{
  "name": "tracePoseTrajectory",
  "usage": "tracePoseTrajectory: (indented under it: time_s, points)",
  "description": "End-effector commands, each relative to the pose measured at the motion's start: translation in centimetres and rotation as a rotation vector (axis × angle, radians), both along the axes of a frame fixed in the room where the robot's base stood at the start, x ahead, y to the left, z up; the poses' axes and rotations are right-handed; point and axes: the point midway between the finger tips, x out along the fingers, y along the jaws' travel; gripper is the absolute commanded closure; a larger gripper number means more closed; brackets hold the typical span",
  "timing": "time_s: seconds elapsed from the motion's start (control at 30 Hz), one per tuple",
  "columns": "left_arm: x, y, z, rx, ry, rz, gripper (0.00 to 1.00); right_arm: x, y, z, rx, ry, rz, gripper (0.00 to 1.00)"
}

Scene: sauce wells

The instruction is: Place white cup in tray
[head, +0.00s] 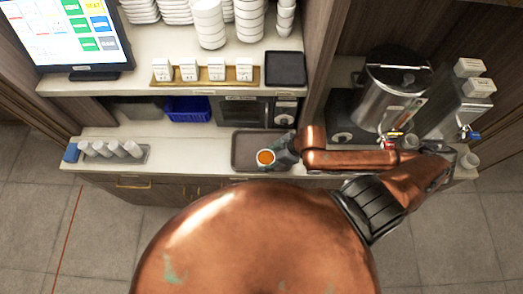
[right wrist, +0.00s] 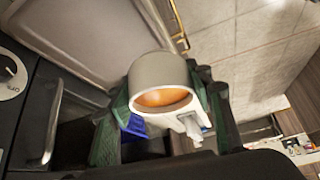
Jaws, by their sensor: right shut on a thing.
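The white cup (head: 266,157) holds an orange content and is over the front part of the brown tray (head: 242,138) in the head view. My right gripper (head: 284,153) is shut on the cup; its dark green fingers (right wrist: 160,95) lie on both sides of the cup (right wrist: 158,66) in the right wrist view. In that view the tray (right wrist: 95,35) is beside the cup. I cannot tell whether the cup's base touches the tray. My left gripper is not in view.
Several white cups lie in a holder (head: 118,152) at the left of the counter. A steel urn (head: 391,92) and dispensers stand at the right. A shelf above holds a screen, stacked bowls and a black tray (head: 285,68). A blue basket (head: 188,109) sits behind.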

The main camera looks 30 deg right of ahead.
Motion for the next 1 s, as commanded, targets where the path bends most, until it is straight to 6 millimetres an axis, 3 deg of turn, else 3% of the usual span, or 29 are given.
tracePoseTrajectory:
  time_s: [0.03,0.1,0.3,0.5,0.8,1.0]
  points:
    - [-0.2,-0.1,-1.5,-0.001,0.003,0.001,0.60,0.7,-0.3,-0.8,-0.003,-0.005,0.001,0.87]
    - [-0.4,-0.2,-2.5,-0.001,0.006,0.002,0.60,1.5,-0.5,-1.1,-0.002,-0.005,0.000,0.87]
    - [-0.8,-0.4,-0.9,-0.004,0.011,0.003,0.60,5.8,-2.1,-2.2,0.001,-0.004,-0.004,0.87]
    - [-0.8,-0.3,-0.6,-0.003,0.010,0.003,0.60,8.3,-3.0,-5.9,0.002,0.000,-0.004,0.87]
    - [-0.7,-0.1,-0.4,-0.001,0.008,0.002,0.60,10.1,-3.7,-8.3,0.002,-0.001,-0.002,0.87]
    - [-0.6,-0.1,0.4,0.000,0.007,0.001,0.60,10.0,-3.7,-10.9,0.003,0.000,-0.003,0.87]
